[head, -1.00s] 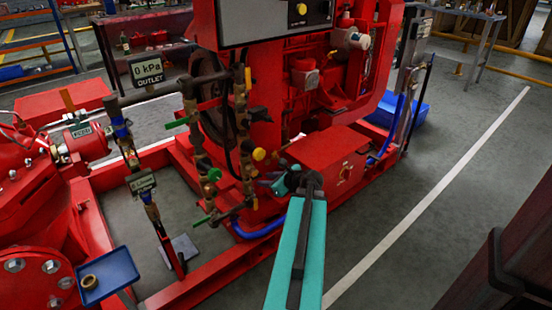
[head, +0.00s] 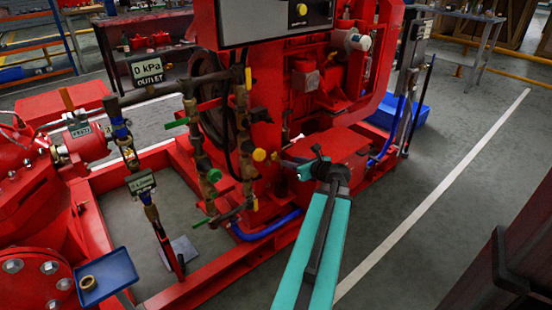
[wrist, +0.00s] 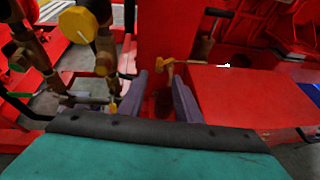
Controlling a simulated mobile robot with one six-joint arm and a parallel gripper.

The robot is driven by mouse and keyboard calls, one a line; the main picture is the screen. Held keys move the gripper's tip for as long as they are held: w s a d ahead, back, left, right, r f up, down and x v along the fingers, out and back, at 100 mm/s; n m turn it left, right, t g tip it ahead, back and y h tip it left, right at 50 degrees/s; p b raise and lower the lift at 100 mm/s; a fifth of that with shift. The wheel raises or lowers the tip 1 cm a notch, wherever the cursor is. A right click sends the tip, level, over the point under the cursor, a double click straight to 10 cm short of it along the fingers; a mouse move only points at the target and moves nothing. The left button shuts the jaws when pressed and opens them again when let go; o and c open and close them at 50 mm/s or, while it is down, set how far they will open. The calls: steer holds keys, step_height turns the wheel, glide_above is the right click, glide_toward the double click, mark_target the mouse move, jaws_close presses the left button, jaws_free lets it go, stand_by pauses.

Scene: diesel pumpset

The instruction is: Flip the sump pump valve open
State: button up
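A small valve with a yellow-tan handle (wrist: 168,72) shows in the wrist view against a red panel, just beyond my fingertips. I cannot tell for sure that it is the sump pump valve. My gripper (wrist: 158,92) is open, its two grey-purple fingers apart with nothing held between them. The valve seems to lie ahead of the gap, and I cannot see contact. In the head view my gripper (head: 284,168) reaches in from the lower right, beside the red box (head: 338,146) on the pumpset. The gripper and arm hide part of that area.
Brass pipework with a yellow knob (head: 259,155) and green levers (head: 177,122) stands left of my gripper. A blue hose (head: 268,229) runs below it. A blue tray (head: 106,276) is at lower left. The floor right of the pumpset is clear.

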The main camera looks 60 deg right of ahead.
steer(key=b+x, duration=0.4)
steer(key=x, duration=0.9)
steer(key=shift+w+f, duration=0.1)
steer(key=shift+w, duration=0.1)
jaws_close()
